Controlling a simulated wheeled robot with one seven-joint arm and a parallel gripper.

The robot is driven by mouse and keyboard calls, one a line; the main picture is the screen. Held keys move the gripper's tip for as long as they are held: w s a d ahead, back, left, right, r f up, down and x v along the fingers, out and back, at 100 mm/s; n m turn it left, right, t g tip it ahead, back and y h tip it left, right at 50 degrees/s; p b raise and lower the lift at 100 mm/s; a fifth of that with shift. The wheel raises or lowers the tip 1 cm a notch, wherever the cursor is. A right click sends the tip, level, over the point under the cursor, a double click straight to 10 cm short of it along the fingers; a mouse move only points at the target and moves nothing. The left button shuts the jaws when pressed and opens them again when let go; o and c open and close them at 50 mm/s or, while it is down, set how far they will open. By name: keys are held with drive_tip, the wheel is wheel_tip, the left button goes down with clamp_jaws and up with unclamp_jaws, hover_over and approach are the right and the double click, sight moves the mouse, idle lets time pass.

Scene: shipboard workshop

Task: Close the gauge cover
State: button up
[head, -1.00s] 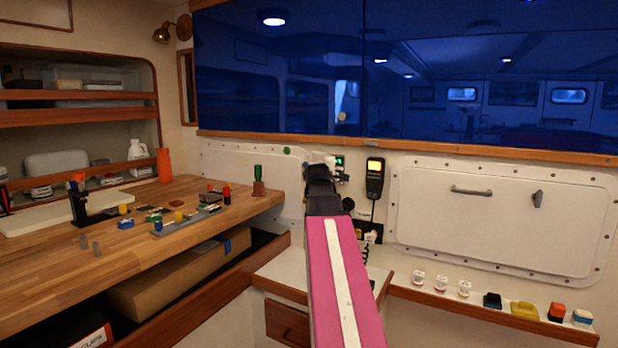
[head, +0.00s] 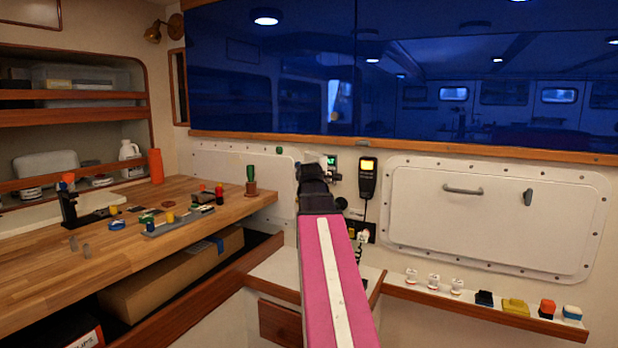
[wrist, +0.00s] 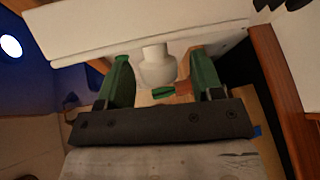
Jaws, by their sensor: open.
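I cannot clearly pick out the gauge or its cover; my arm hides part of the wall there. My gripper (head: 314,162) is raised at the wall below the blue window, at the far end of my pink and white arm. A small white thing shows at its tip in the head view. In the wrist view my green fingers (wrist: 161,80) are spread apart. A white knob-like piece (wrist: 157,65) lies between them in the picture, in front of a white panel (wrist: 150,25). I cannot tell whether the fingers touch it.
A handset with a lit yellow screen (head: 367,178) hangs just right of my gripper. A white hatch with a handle (head: 460,225) is further right, above a ledge with several small items (head: 515,306). A wooden bench (head: 120,235) with tools stands left.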

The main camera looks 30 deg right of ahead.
drive_tip(key=v, duration=1)
drive_tip(key=shift+f, duration=0.15)
